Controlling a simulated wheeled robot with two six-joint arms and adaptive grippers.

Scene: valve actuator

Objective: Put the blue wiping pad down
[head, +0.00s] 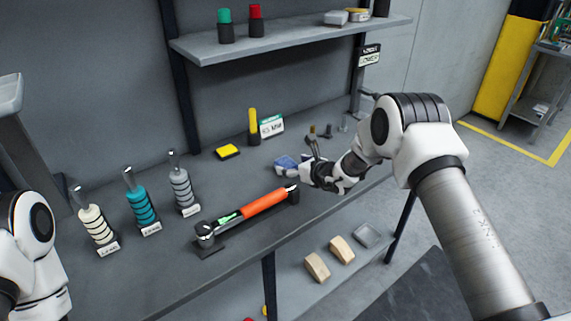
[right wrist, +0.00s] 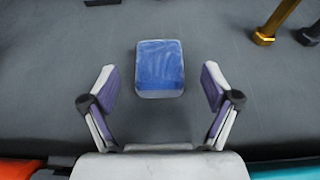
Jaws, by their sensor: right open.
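The blue wiping pad (right wrist: 160,66) lies on the grey bench top in the right wrist view, ahead of my right gripper and centred between its fingers. In the head view the pad (head: 286,163) is just left of my right gripper (head: 304,168). The right gripper (right wrist: 158,92) is open, with a finger on each side and clear space between them and the pad. Only part of my left arm shows at the left edge of the head view; its gripper is out of frame.
An orange-sleeved actuator (head: 264,202) lies near the bench front. A yellow block (head: 227,151) and a green-white label card (head: 271,126) stand farther back. Ring stacks (head: 141,206) stand at left. Brass and dark fittings (right wrist: 275,22) are right of the pad. A shelf (head: 290,38) hangs above.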

